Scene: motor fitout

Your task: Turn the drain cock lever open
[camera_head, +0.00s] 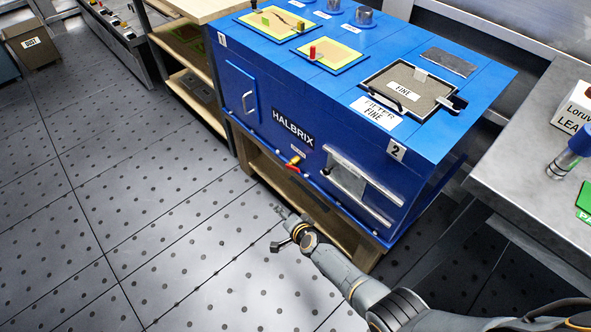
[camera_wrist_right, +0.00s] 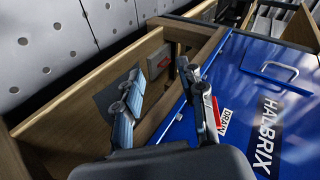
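The drain cock lever (camera_head: 291,168) is a small red handle with a yellow part beside it, low on the front of the blue HALBRIX machine (camera_head: 245,103). In the right wrist view a red strip of the lever (camera_wrist_right: 217,111) shows close beside one finger, near the DRAIN label (camera_wrist_right: 225,119). Whether they touch I cannot tell. My right gripper (camera_head: 279,228) is open, with its fingers spread and nothing between them; it also shows in the wrist view (camera_wrist_right: 160,76). In the head view it is below and in front of the lever. My left gripper is out of view.
The machine stands on a wooden frame (camera_wrist_right: 85,80). A metal rail and panel (camera_head: 362,187) project from its front, right of the lever. A grey workbench (camera_head: 520,155) is at the right. The perforated floor (camera_head: 130,215) in front is clear.

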